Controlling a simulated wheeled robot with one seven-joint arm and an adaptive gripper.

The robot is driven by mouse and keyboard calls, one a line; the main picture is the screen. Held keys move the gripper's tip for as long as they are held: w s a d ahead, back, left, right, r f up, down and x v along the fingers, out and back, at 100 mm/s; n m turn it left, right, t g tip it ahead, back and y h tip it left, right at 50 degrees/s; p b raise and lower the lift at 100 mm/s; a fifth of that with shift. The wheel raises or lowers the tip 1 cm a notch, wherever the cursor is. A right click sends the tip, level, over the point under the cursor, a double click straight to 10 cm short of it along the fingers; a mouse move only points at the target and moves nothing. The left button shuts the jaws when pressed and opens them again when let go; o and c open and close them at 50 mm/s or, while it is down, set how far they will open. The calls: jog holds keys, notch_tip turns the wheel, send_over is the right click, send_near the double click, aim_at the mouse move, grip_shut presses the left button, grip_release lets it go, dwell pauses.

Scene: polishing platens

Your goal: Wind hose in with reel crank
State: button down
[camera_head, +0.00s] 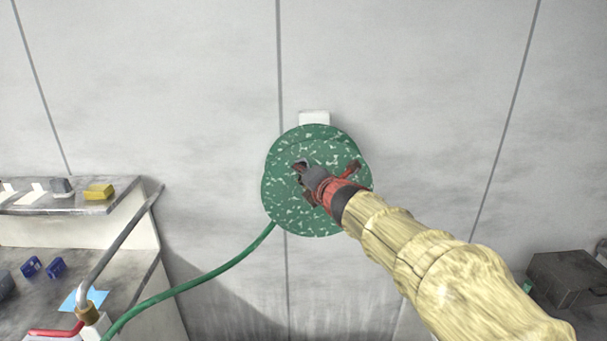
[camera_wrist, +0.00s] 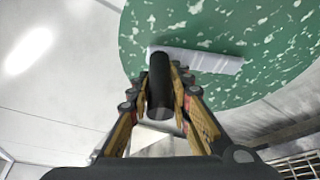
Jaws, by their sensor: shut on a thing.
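The hose reel (camera_head: 300,215) is a round green disc with white flecks, mounted on the wall in the middle of the head view. It fills the top of the wrist view (camera_wrist: 250,30). A grey crank arm (camera_wrist: 215,62) lies across its face, with a dark cylindrical handle (camera_wrist: 160,85) standing out from it. My gripper (camera_head: 308,178) is at the reel's face, and in the wrist view its fingers (camera_wrist: 160,100) are shut around the handle. The green hose (camera_head: 200,278) leaves the reel's lower left and sags down to the lower left. My gripper hides part of the crank in the head view.
A bench with a shelf (camera_head: 70,205) stands at the left, with a yellow block (camera_head: 98,191) and blue pieces (camera_head: 32,267) on it. A bent metal pipe (camera_head: 120,245) rises at its edge. A dark box (camera_head: 565,278) sits at the lower right. The wall around the reel is bare.

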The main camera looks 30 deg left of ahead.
jog(key=c, duration=1.7)
grip_release()
jog(key=shift+a, duration=0.1)
jog(key=shift+o, duration=0.4)
jog(key=v, duration=1.2)
jog(key=shift+f, duration=0.1)
